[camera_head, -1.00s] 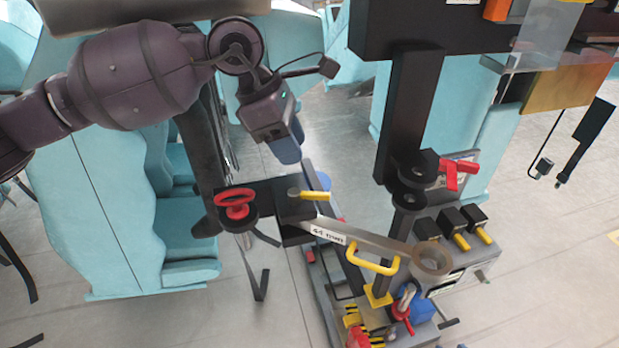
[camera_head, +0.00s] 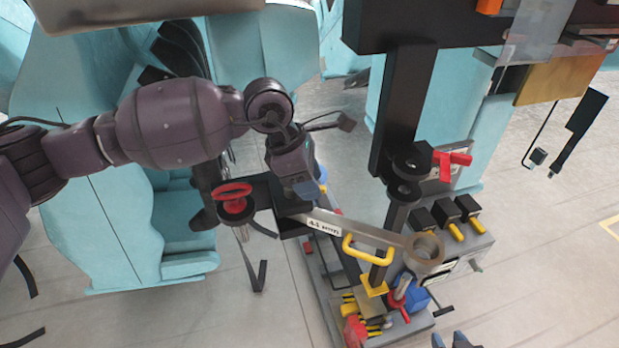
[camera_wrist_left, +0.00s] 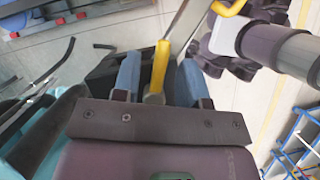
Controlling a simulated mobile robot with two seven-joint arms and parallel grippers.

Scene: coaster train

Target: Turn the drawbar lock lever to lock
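The grey drawbar (camera_head: 375,235) runs from a dark block to a ring end at the right. The lever, a yellow handle, is hidden behind my left gripper (camera_head: 305,188) in the head view. In the left wrist view the yellow lever (camera_wrist_left: 160,66) stands between the two blue fingers of my left gripper, with a gap on each side. The left gripper is open around it and does not visibly press on it. My right gripper (camera_head: 451,340) shows only its blue fingertips at the bottom edge, apart and empty.
A red handwheel (camera_head: 235,192) is just left of my left gripper. A dark post with a red lever (camera_head: 452,160) stands to the right. Black boxes with yellow handles (camera_head: 455,228) sit beyond the ring.

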